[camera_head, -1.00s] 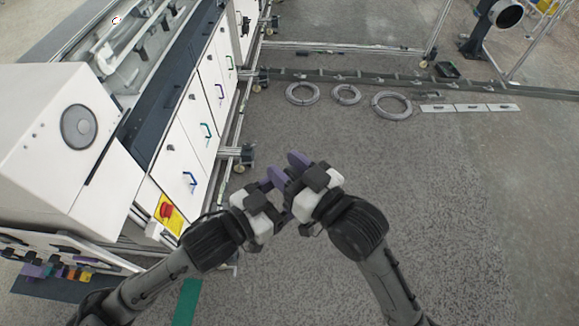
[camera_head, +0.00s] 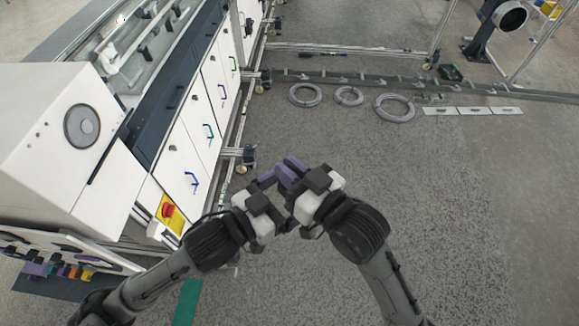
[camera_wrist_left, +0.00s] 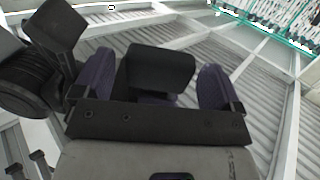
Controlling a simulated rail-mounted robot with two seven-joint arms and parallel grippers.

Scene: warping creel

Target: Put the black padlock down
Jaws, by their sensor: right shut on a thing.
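My right gripper (camera_head: 290,172) is shut, with its purple fingers close together above the grey floor. The black padlock is not clearly made out; the dark hand parts and fingers hide what the right gripper holds. My left gripper (camera_head: 263,181) is right beside it on the left, and its fingers nearly meet the right hand in the head view. In the left wrist view, the left gripper's two purple fingers (camera_wrist_left: 157,80) stand wide apart. A dark block shows between them; I cannot tell whether it is the padlock or part of a hand.
A white cabinet row (camera_head: 190,150) with coloured handles runs along the left. A red button (camera_head: 168,210) on a yellow plate is at its near corner. Grey rings (camera_head: 394,108) and pale plates (camera_head: 472,111) lie on the floor near a rail. The floor at right is clear.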

